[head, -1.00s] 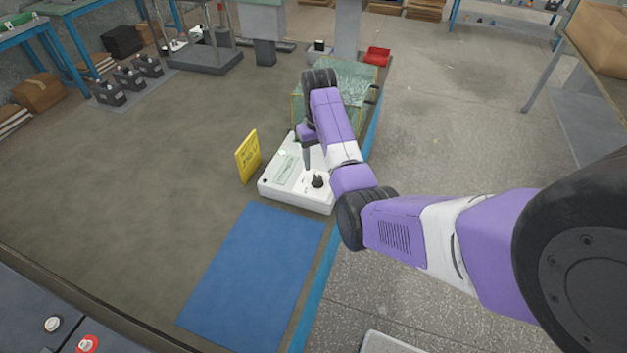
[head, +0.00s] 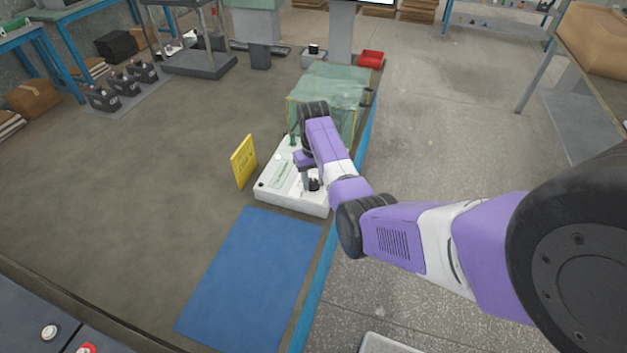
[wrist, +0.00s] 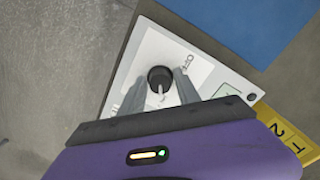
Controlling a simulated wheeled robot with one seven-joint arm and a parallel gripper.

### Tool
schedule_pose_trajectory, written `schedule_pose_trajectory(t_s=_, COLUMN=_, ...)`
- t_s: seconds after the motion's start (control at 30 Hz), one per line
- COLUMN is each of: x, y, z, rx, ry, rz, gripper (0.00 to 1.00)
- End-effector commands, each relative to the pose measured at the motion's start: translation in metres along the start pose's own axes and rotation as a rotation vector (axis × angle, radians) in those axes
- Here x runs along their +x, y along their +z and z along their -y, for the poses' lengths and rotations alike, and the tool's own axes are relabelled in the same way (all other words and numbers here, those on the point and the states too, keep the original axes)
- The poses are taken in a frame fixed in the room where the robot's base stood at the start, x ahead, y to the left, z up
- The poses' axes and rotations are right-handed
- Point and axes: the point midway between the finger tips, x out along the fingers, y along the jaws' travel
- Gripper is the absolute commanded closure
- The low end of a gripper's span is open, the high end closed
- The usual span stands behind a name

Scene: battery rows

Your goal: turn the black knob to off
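The black knob (wrist: 159,76) is round with a white pointer line and sits on a white panel (wrist: 148,50). In the wrist view its line points down towards my gripper's body, while the printed OFF mark lies to its upper right. My gripper (wrist: 164,82) is open, with one grey finger on each side of the knob. Whether the fingers touch it I cannot tell. In the head view the white control box (head: 265,193) stands on the bench, and my gripper (head: 308,184) is down at its knob, partly hiding it.
A yellow sign (head: 243,162) stands left of the box, and a green clear-walled case (head: 335,88) stands behind it. A blue mat (head: 250,280) lies in front. The bench surface to the left is mostly clear.

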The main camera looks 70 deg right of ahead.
Motion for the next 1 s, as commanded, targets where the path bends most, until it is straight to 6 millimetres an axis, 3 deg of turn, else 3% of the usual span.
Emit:
schedule_pose_trajectory(t_s=0.03, x=-0.0001, y=0.0, z=0.0, rx=0.0, ry=0.0, rz=0.0, gripper=0.73)
schedule_pose_trajectory(t_s=0.17, x=-0.0002, y=0.0, z=0.0, rx=0.0, ry=0.0, rz=0.0, gripper=0.99)
schedule_pose_trajectory(t_s=0.2, x=-0.0002, y=0.0, z=0.0, rx=0.0, ry=0.0, rz=0.0, gripper=1.0)
schedule_pose_trajectory(t_s=0.57, x=-0.0014, y=-0.0003, z=-0.0002, rx=-0.054, ry=0.0, rz=0.0, gripper=1.0)
schedule_pose_trajectory(t_s=1.0, x=-0.0025, y=-0.0008, z=-0.0006, rx=-0.394, ry=0.0, rz=-0.001, gripper=1.0)
